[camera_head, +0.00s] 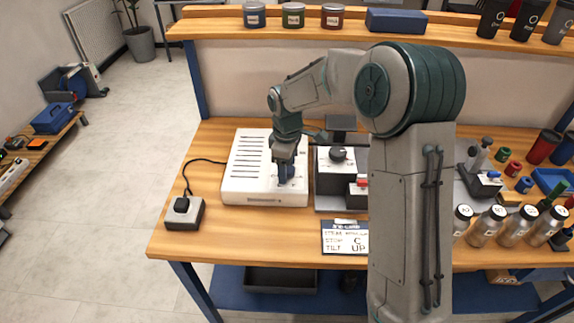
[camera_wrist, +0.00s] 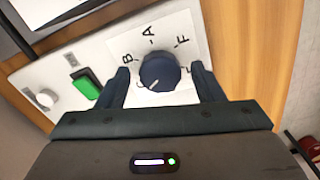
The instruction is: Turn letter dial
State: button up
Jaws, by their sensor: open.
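The letter dial (camera_wrist: 160,72) is a round dark blue knob on a white panel in the wrist view. Letters B, A and F show around its far side, and a short white mark sits on its near-left part. My gripper (camera_wrist: 160,68) is open, with one finger on each side of the dial; I cannot tell if they touch it. The near side of the dial's lettering is hidden by my gripper. In the head view my gripper (camera_head: 287,174) points down onto the front right of the white machine (camera_head: 240,184). A card (camera_head: 345,237) reads "STOP C" and "TILT UP".
A green button (camera_wrist: 87,88) and a round white knob (camera_wrist: 45,98) are left of the dial. A corded box (camera_head: 184,212) is left. Steel bottles (camera_head: 487,226) stand at right.

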notch_tip(320, 180, up, 14)
dwell(0.4)
notch_tip(320, 180, up, 7)
jog(key=p, duration=0.6)
jog(key=shift+f, duration=0.15)
jog(key=s+d+f+m+t, duration=0.1)
jog(key=s+d+m, duration=0.6)
jog(key=s, duration=0.6)
jog(key=s+d+f+m+t, duration=0.1)
jog(key=s+d+m+t, duration=0.1)
jog(key=s+d+m, duration=0.5)
jog(key=s+d, duration=0.1)
jog(key=s, duration=0.5)
jog(key=shift+s+d+f+m, duration=0.15)
jog(key=shift+s+d+m, duration=0.05)
jog(key=shift+d+m, duration=0.1)
jog(key=shift+a, duration=0.1)
dwell(0.4)
